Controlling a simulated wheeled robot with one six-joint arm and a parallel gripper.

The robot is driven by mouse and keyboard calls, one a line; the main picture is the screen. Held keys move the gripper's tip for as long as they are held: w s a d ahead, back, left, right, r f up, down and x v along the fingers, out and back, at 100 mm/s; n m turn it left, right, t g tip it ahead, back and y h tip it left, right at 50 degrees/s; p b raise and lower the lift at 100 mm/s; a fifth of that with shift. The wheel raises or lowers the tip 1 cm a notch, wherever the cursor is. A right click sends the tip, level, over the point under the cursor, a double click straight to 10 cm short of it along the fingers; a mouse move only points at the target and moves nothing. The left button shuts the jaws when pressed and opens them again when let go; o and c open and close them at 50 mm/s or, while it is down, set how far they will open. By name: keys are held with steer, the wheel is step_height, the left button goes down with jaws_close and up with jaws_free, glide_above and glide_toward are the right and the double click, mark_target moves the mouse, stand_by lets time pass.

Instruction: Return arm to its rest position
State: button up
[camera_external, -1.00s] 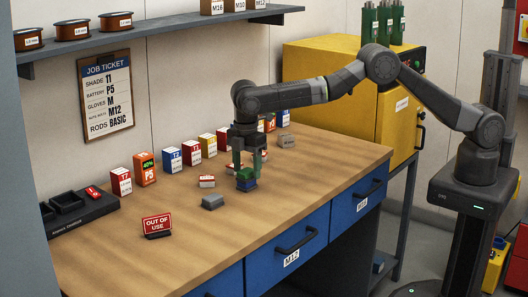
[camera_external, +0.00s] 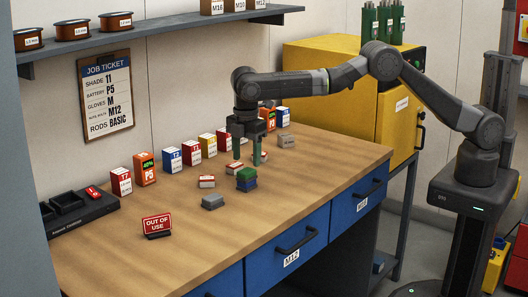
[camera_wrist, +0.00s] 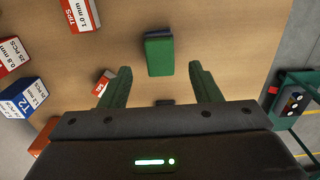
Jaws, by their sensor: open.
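My gripper (camera_external: 247,158) is open and empty above the workbench. A green block (camera_external: 246,173) rests on a dark blue block (camera_external: 246,185) on the bench, below the gripper in the external view. In the wrist view the green block (camera_wrist: 159,55) lies beyond the fingertips, clear of both. My arm reaches leftward over the bench from its base at the right, its elbow raised.
The bench top (camera_external: 290,185) is clear at the front. A row of labelled boxes (camera_external: 172,159) stands along the back. A grey block (camera_external: 213,202) and an out-of-use sign (camera_external: 157,225) sit left of the green block. A yellow cabinet (camera_external: 340,100) stands behind my arm.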

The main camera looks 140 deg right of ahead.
mark_target(246, 170)
step_height(246, 170, down, 4)
steer(key=shift+r, duration=0.1)
steer(key=shift+w+r, duration=0.1)
steer(key=shift+r, duration=0.1)
step_height(246, 170, up, 10)
steer(key=s+a+f+b, duration=0.1)
steer(key=s+f+b, duration=0.1)
steer(key=s, duration=0.8)
steer(key=s+a+f+b, duration=0.1)
steer(key=s+f, duration=0.1)
steer(key=s, duration=0.8)
steer(key=shift+n, duration=0.4)
step_height(246, 170, down, 10)
steer(key=shift+r+p, duration=0.1)
steer(key=shift+p, duration=0.75)
steer(key=shift+r, duration=0.3)
